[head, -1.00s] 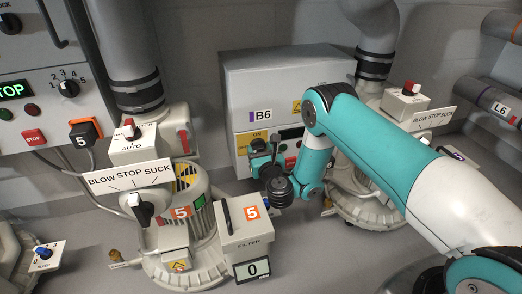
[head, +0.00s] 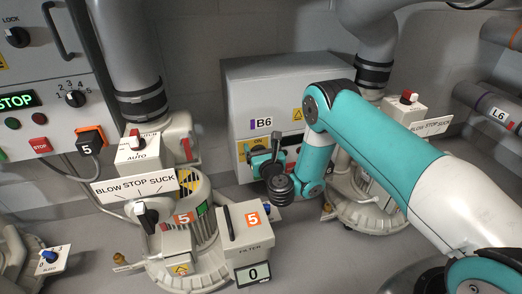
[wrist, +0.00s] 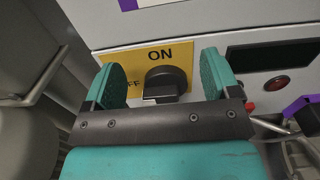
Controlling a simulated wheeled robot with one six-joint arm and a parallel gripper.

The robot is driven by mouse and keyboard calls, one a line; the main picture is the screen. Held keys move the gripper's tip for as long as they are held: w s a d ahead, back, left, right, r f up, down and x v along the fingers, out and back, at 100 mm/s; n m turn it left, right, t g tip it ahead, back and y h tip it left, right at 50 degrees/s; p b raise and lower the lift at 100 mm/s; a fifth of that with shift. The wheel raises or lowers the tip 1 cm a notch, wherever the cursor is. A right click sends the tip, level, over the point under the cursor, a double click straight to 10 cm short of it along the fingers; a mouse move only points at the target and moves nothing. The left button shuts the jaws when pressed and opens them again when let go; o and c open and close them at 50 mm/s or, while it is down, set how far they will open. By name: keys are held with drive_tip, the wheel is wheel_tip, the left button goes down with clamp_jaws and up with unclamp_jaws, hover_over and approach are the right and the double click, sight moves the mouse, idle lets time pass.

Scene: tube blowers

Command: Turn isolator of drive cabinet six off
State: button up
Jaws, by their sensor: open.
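The drive cabinet labelled B6 (head: 300,95) is a light grey box at the back wall in the head view. Its isolator is a black rotary knob (wrist: 166,82) on a yellow plate (wrist: 125,55) marked ON above and OFF at the left, seen in the wrist view. The knob's grip bar looks level, turned toward the OFF side. My gripper (wrist: 163,80) is open, with one green finger on each side of the knob and gaps between. In the head view my gripper (head: 258,160) is at the cabinet's front, partly hidden by my wrist.
A blower with a BLOW STOP SUCK plate (head: 135,187) and a filter box (head: 245,227) marked 5 stand at the left front. Another blower (head: 370,205) stands behind my arm. A dark display (wrist: 270,55) and red button (wrist: 277,85) sit right of the isolator.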

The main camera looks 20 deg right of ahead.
sight(257, 94)
wheel_tip(257, 94, up, 17)
drive_tip(key=p, duration=1.5)
drive_tip(key=shift+f, duration=0.2)
